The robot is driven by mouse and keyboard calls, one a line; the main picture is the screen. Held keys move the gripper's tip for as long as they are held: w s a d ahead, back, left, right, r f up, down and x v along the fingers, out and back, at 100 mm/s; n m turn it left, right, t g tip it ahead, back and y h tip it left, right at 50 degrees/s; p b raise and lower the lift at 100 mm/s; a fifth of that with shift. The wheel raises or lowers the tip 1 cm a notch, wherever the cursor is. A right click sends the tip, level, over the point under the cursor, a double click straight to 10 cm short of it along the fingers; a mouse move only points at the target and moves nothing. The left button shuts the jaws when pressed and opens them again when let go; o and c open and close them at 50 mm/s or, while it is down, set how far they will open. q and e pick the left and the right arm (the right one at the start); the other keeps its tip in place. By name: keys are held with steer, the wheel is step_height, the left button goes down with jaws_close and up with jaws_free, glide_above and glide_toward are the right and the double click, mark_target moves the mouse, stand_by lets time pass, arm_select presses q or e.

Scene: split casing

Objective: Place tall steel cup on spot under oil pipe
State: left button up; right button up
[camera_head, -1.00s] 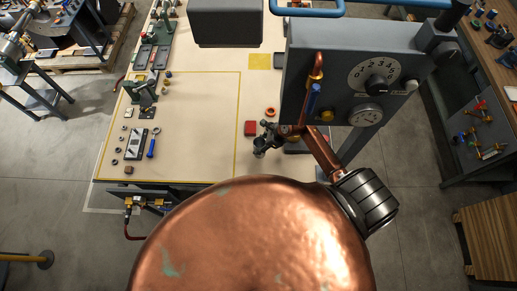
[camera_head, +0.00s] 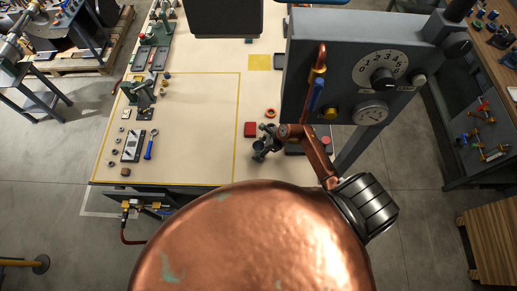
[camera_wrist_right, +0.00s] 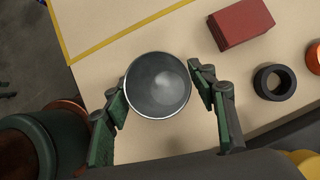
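The tall steel cup (camera_wrist_right: 157,87) stands on the table between the fingers of my right gripper (camera_wrist_right: 153,80), seen from above in the right wrist view. The fingers are open around it, with a gap at the left finger; the right fingertip is very near the rim. In the head view, the right gripper (camera_head: 265,146) and the dark cup (camera_head: 258,145) are small and partly overlap. The copper oil pipe (camera_head: 318,70), with a blue part, runs down the front of the grey machine (camera_head: 345,60). The spot under the pipe is hidden or not clear. My left gripper is not in view.
A red block (camera_head: 250,129), an orange ring (camera_head: 271,113) and a dark ring (camera_wrist_right: 275,82) lie close beyond the cup. A dark base with a red round part (camera_head: 325,140) is right of the gripper. The table (camera_head: 205,130) left of the cup is clear.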

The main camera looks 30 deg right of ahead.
steer(key=shift+o, duration=0.8)
steer(key=shift+r, duration=0.15)
